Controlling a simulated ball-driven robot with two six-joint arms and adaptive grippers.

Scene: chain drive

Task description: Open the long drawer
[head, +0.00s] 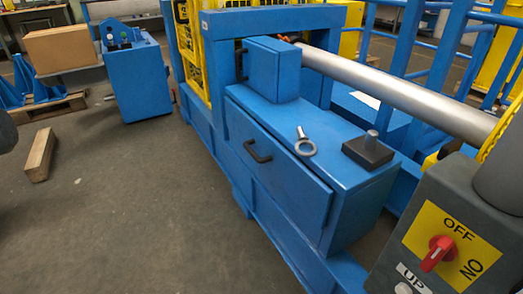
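The long drawer (285,175) is in the side of a blue cabinet in the middle of the head view. Its front is a long blue panel with a black bar handle (257,151) left of its middle. A thin dark seam runs along the top edge of the panel. The drawer looks shut or nearly shut; I cannot tell exactly. Neither of my grippers shows in this view. A dark rounded shape is cut off at the left edge, and I cannot tell what it is.
An eye bolt (305,143) and a dark block with a peg (368,150) lie on the cabinet top (330,130). A smaller blue box (272,70) stands behind them. A grey switch box (445,240) fills the lower right. The floor (150,200) left of the drawer is clear.

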